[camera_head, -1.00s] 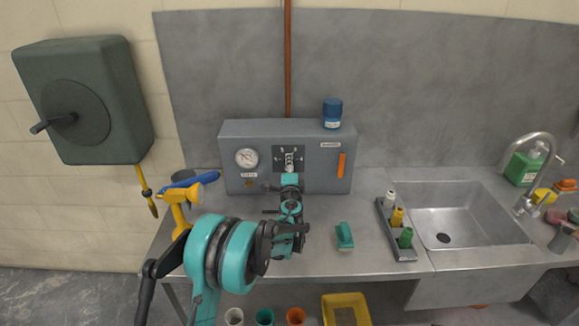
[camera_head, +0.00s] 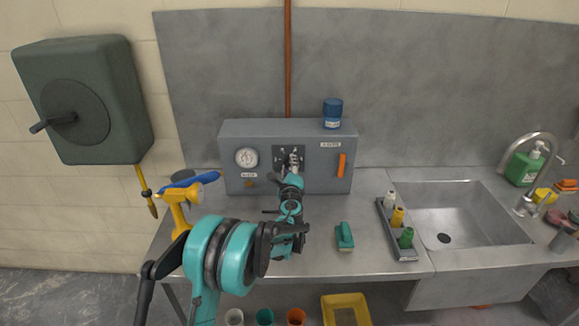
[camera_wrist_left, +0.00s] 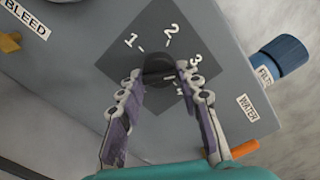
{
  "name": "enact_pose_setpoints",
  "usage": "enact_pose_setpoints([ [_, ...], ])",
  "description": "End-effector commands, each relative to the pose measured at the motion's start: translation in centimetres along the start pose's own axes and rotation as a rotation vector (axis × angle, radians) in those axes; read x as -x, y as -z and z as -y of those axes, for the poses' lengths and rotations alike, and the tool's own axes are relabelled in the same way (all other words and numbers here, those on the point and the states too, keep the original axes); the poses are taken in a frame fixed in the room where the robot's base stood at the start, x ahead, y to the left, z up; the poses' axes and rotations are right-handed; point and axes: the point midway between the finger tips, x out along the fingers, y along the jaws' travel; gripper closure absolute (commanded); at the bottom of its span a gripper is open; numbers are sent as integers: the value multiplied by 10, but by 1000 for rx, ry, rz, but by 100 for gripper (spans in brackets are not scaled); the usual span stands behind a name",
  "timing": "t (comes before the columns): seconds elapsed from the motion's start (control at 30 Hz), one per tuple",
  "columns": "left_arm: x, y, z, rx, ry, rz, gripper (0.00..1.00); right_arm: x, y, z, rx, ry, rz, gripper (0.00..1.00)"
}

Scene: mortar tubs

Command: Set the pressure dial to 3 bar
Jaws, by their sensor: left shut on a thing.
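The pressure dial is a black knob (camera_wrist_left: 160,63) on a dark square plate (camera_wrist_left: 125,62) marked 1, 2, 3 and a partly covered 4. In the head view the plate (camera_head: 279,153) is on the front of the grey box, with the knob mostly hidden behind my gripper. My left gripper (camera_head: 291,166) is shut on the knob. In the left wrist view its two fingers (camera_wrist_left: 160,76) lie on either side of the knob. I cannot tell which number the knob points to. My right gripper is not in view.
A teal brush (camera_head: 345,236) and a bottle rack (camera_head: 402,252) stand right of my arm. A yellow tool (camera_head: 178,203) is at the left.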

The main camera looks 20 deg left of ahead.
Motion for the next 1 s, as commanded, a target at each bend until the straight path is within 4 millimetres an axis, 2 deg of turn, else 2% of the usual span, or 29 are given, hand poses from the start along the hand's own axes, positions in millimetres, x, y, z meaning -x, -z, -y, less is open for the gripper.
enact_pose_setpoints([
  [0.37,0,1,0,-4,1,-1,95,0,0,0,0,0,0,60],
  [0.4,0,1,0,-4,1,-1,63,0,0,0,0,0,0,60],
  [0.47,0,1,0,-4,1,-1,47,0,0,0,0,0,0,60],
  [0.5,0,1,0,-4,1,-1,45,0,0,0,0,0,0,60],
  [0.83,3,0,0,-4,0,-1,45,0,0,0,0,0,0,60],
  [1.0,27,1,1,-4,1,-2,45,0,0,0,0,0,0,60],
])
